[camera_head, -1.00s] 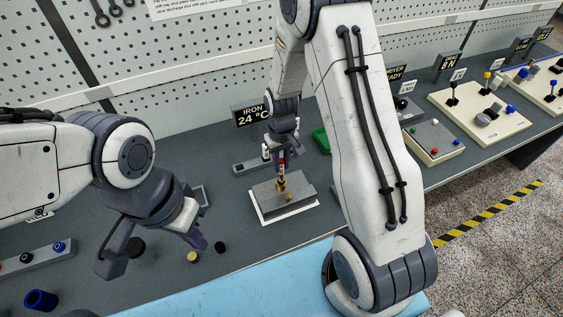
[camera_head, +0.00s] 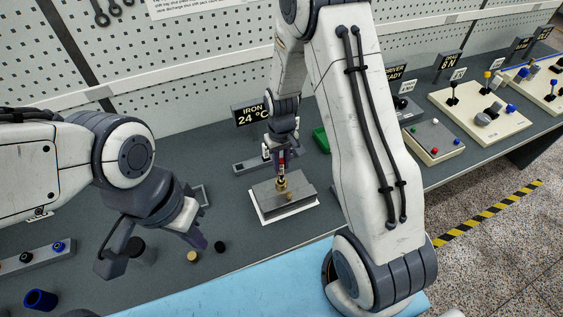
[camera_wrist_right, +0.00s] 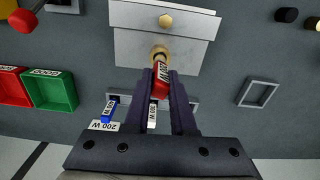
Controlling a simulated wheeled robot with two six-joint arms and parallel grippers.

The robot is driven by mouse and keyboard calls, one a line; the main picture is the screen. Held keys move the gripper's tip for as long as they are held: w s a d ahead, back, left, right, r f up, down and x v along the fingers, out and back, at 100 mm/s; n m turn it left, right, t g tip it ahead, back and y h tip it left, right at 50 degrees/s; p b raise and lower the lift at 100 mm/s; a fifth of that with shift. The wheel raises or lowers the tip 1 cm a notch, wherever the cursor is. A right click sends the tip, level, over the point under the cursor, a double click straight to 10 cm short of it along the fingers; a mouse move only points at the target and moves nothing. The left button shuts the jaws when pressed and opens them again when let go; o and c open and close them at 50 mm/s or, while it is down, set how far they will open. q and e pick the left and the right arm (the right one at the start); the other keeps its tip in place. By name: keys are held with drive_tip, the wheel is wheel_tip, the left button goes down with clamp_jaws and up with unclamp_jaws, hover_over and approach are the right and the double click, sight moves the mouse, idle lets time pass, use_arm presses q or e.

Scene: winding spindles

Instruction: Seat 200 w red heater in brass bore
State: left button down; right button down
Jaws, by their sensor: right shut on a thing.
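The red heater (camera_wrist_right: 161,82) is between the fingertips of my right gripper (camera_wrist_right: 160,76); it also shows in the head view (camera_head: 282,165). My right gripper, also in the head view (camera_head: 281,160), is shut on it. The heater's far end meets the brass bore (camera_wrist_right: 159,53), which stands on a grey block (camera_head: 286,199); how deep it sits inside I cannot tell. In the head view the brass piece (camera_head: 281,184) is directly below the heater. My left gripper (camera_head: 152,248) is open and empty above the bench at the left.
A blue heater (camera_wrist_right: 110,106) and a white one (camera_wrist_right: 152,116) stand near the 200 W label (camera_wrist_right: 103,126). A green bin (camera_wrist_right: 50,90) and red bin (camera_wrist_right: 12,86) lie to the left. The iron display (camera_head: 251,115) reads 24 °C.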

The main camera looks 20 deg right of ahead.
sight(281, 169)
drive_tip(key=shift+f+b, duration=1.2)
drive_tip(key=shift+f, duration=0.45)
idle(1.7)
drive_tip(key=c, duration=0.7)
unclamp_jaws()
wheel_tip(281, 169, up, 9)
drive_tip(key=shift+r+b, duration=0.1)
drive_tip(key=shift+b, duration=0.95)
drive_tip(key=shift+r, duration=0.65)
